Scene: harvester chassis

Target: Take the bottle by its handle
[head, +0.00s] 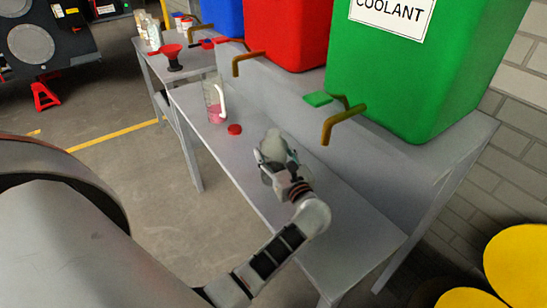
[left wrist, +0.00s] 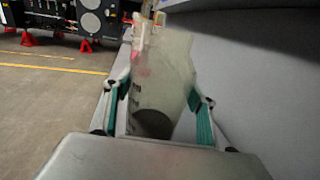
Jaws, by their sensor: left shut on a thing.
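A translucent whitish bottle (head: 272,143) is at the bench in the head view, largely covered by my left gripper (head: 280,163). In the left wrist view the bottle (left wrist: 166,72) shows as a cloudy body with dark marks on its side and a dark round patch low down. The green finger pads of my left gripper (left wrist: 160,112) stand on either side of it, shut on it. I cannot make out its handle or whether its base touches the bench. My right gripper is not in view.
The grey bench (head: 343,222) holds a clear jug (head: 212,101) with pink liquid and a red cap (head: 235,129). Brass taps (head: 343,124) jut out below the green coolant tank (head: 410,75) and red tank (head: 288,32). A red funnel (head: 170,52) stands farther back.

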